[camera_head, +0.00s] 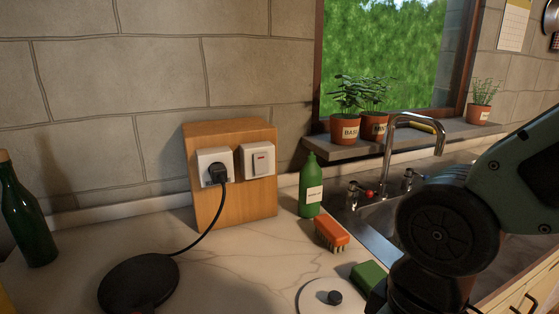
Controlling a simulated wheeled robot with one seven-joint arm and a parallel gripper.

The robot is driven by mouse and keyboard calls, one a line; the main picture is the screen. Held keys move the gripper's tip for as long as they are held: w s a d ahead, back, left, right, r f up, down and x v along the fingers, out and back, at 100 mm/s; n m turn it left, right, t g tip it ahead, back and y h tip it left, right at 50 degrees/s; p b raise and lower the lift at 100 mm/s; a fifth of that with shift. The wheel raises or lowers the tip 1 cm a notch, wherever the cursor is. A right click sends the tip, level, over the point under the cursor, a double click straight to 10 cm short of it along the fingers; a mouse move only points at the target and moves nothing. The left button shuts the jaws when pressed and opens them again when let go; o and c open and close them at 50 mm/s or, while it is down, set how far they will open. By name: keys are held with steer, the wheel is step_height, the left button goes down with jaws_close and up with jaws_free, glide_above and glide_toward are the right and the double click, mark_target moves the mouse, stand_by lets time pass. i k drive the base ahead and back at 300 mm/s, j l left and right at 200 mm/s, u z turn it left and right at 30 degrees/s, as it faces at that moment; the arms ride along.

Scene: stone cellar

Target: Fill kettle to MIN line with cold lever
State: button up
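No kettle body shows in the head view. A round black base (135,283) lies on the counter at lower left, its cord running to a plug (216,174). A white lid (318,298) with a black knob lies at the bottom centre, cut by the frame edge. The curved metal tap (391,135) stands behind the sink (377,221). A lever with a red mark (354,194) is left of the spout; another lever (408,178) is to its right, partly hidden by my arm. No blue mark is visible. My arm crosses the right side; my gripper is out of view.
A green bottle (310,190), an orange brush (331,234) and a green sponge (368,275) sit left of the sink. A dark bottle (27,215) stands far left. Potted plants (346,130) line the sill. The counter (235,250) is clear between base and brush.

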mark_target(410, 172)
steer(key=z, duration=0.55)
steer(key=i+l+u, duration=0.1)
steer(key=l+u, duration=0.15)
steer(key=l, duration=0.65)
steer(key=l+u, duration=0.2)
steer(key=l, duration=0.65)
steer(key=i+j, duration=0.4)
steer(key=i, duration=0.1)
